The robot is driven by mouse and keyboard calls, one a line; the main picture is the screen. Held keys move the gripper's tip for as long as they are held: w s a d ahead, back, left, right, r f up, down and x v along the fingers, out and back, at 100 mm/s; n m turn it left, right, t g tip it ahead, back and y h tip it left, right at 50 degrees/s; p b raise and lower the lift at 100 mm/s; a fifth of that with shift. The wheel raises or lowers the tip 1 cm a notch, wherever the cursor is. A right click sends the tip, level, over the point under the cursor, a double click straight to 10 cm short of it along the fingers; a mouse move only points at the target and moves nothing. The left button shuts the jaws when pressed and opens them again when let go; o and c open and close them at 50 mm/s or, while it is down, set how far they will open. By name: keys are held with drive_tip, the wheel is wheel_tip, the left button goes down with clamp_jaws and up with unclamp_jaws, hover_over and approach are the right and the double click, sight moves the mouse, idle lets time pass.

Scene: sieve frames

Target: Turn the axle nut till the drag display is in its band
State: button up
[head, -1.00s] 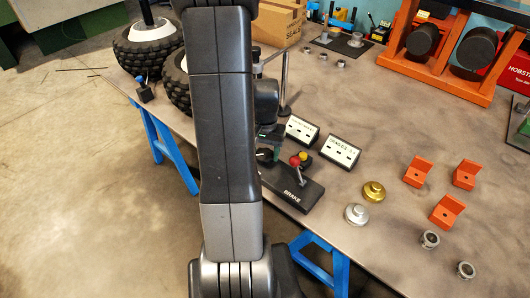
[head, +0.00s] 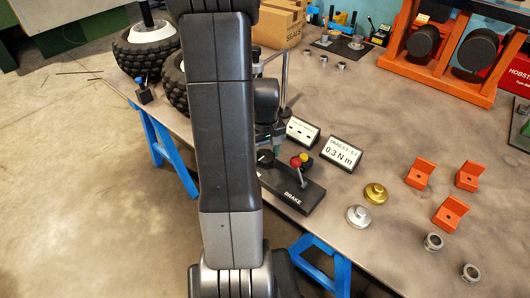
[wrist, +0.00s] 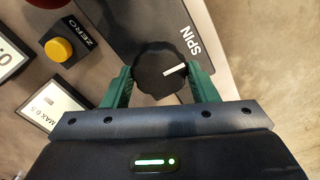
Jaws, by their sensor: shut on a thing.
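My gripper (wrist: 160,76) is shut on a black round knob (wrist: 158,62) with a white pointer mark, beside the word SPIN on a dark panel (wrist: 120,22); one green finger is on each side. In the head view the drag display (head: 340,153) reads 0.3 N m; its small heading is hard to read. The other display (head: 302,132) shows only dashes. A yellow button (wrist: 58,50) marked ZERO stands beside the panel. A red-topped lever (head: 297,164) stands by the word BRAKE. I cannot make out the axle nut; my arm hides much of this area.
A gold flanged part (head: 375,194) and a silver one (head: 358,217) stand right of the panel. Orange brackets (head: 451,214) and ring nuts (head: 433,242) lie farther right. Knobbly tyres (head: 146,50) are at the left. The middle of the bench (head: 385,110) is clear.

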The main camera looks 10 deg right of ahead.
sight(265, 155)
idle(0.5)
drive_tip(key=o, duration=1)
wheel_tip(265, 155, up, 14)
drive_tip(key=shift+f, duration=0.1)
wheel_tip(265, 155, down, 14)
drive_tip(key=shift+r, duration=0.1)
idle(0.6)
